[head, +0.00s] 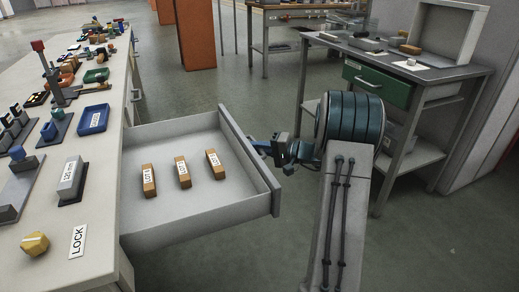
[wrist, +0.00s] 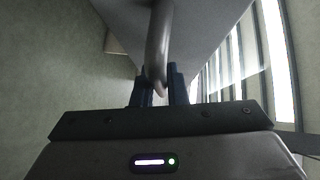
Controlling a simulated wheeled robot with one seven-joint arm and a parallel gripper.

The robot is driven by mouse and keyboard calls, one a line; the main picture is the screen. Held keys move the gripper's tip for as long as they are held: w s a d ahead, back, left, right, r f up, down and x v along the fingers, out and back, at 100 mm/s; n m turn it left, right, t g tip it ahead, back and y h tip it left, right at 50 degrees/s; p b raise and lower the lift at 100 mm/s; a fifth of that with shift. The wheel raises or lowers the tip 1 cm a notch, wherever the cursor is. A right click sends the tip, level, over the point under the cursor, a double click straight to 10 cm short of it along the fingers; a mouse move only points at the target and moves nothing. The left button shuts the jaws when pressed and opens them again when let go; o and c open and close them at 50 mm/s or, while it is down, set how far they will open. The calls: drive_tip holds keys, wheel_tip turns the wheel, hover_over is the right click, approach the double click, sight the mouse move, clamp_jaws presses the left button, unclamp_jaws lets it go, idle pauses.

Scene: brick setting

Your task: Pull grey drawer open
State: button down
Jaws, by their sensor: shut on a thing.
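The grey drawer (head: 247,163) stands well out from the long bench on the left in the head view, with its inside exposed. Several small orange-brown labelled blocks (head: 183,172) lie on its floor. My gripper (head: 268,148) is at the outer side of the drawer front. In the wrist view, my gripper (wrist: 158,88) is shut on the drawer's curved grey handle (wrist: 158,45), which passes between the two dark fingers. The drawer front (wrist: 205,25) fills the upper middle of that view. In the head view the handle is mostly hidden by the drawer front and my gripper.
The long bench (head: 95,185) holds trays, tools and a LOCK label (head: 78,241) near its front edge. A workbench with a green drawer (head: 377,86) stands behind my arm on the right. The floor (head: 245,95) beyond the drawer is clear.

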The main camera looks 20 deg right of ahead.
drive_tip(key=shift+f, duration=0.1)
drive_tip(key=c, duration=1.5)
unclamp_jaws()
drive_tip(key=shift+o, duration=0.2)
drive_tip(key=shift+d, duration=0.1)
drive_tip(key=p+v, duration=0.3)
drive_tip(key=v, duration=1.1)
